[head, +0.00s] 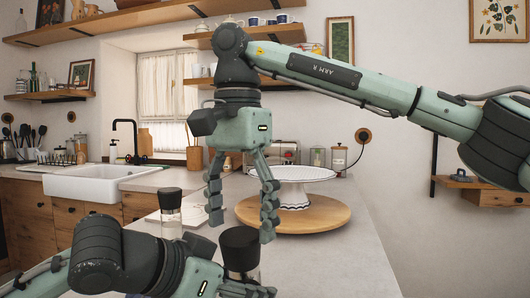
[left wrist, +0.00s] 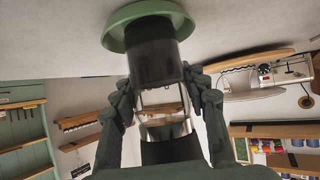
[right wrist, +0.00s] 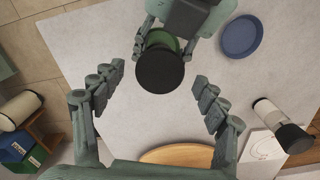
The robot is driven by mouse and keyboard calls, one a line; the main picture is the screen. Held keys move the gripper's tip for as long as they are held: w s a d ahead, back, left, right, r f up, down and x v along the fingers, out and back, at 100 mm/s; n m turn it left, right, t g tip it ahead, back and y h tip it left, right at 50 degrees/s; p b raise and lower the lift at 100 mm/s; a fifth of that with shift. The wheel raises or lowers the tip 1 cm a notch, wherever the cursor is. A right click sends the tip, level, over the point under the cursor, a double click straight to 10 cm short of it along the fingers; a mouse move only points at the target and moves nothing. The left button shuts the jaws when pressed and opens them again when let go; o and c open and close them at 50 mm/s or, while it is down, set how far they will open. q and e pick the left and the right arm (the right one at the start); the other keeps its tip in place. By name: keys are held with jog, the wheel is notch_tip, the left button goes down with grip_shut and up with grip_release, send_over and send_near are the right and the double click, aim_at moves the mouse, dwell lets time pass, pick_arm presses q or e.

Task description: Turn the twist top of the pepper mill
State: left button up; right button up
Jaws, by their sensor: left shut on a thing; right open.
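The pepper mill (head: 240,248) stands upright at the near end of the counter, with a black top and a clear body. In the left wrist view, which looks upside down, its dark lower part (left wrist: 152,60) meets a green dish (left wrist: 148,20). My left gripper (left wrist: 160,80) is shut on the mill's body from the side. My right gripper (head: 241,228) points down above the mill, open. In the right wrist view the round black top (right wrist: 160,70) lies between and slightly beyond its spread fingertips, apart from them. Part of the mill's body is hidden by my left gripper.
A second mill with a black top (head: 170,198) and pale contents stands nearby. A round wooden board (head: 325,218) carries a white cake stand (head: 295,190) behind my right gripper. A blue plate (right wrist: 240,37) lies on the counter. The counter's right side is clear.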

aim_at(240, 234)
jog(key=s+d+r+m+t+y, duration=0.1)
jog(key=d+r+m+y, duration=0.2)
jog(key=r+m, duration=0.7)
jog(key=shift+s+d+m+t+y, duration=0.25)
jog(key=shift+m+t+y, duration=0.05)
jog(key=shift+m, duration=0.4)
jog(key=a+f+m+h, duration=0.1)
jog(key=f+m, duration=0.3)
jog(key=m, duration=0.3)
jog(key=w+a+f+m+g+h, duration=0.1)
jog(key=f+m, duration=0.4)
jog(key=m, duration=0.2)
jog(key=a+f+m+h, duration=0.1)
jog(key=f+m, duration=0.3)
jog(key=m, duration=0.2)
jog(key=shift+w+a+f+m+g+h, duration=0.2)
jog(key=shift+w+f+m+g+h, duration=0.1)
jog(key=shift+m+h, duration=0.1)
